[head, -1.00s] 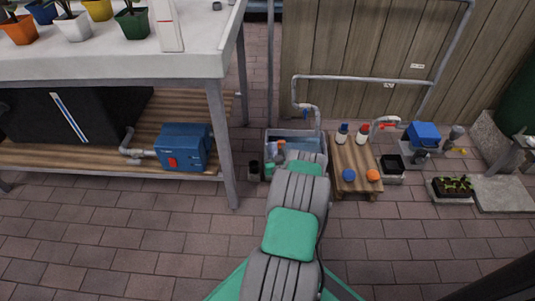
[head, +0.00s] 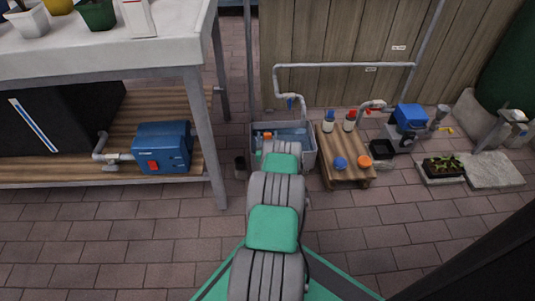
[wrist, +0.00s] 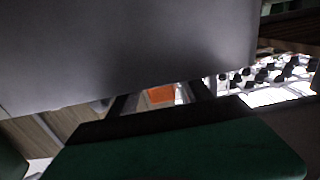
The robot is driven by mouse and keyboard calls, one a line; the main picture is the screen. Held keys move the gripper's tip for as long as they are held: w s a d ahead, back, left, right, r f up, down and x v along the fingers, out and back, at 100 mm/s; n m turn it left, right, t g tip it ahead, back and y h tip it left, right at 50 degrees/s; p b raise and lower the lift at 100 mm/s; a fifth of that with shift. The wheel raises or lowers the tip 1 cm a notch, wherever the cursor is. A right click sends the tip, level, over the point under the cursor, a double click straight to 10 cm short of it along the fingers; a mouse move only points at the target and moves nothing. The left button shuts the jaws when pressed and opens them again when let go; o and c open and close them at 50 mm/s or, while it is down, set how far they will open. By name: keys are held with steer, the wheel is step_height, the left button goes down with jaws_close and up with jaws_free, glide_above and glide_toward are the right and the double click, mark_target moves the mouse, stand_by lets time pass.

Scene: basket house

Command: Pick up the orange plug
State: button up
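A small orange piece (head: 268,136) shows in the grey tub (head: 311,150), just beyond the end of my arm in the head view. In the wrist view an orange patch (wrist: 160,94) shows between the two dark fingers of my gripper (wrist: 162,100). The fingers stand apart, with a gap beside the orange, so my gripper looks open. I cannot tell how far the orange is from them. My arm hides the gripper in the head view. A round orange thing (head: 364,161) and a round blue thing (head: 340,163) sit on a low wooden stand (head: 346,176).
The stand, right of the tub, also holds a blue-capped bottle (head: 328,121) and a red-capped bottle (head: 349,121). A grey pipe (head: 302,102) comes down at the tub's back. A table leg (head: 207,140) and blue pump (head: 163,147) are left. Front paving is clear.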

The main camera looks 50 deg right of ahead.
jaws_close()
stand_by(0.4)
stand_by(0.4)
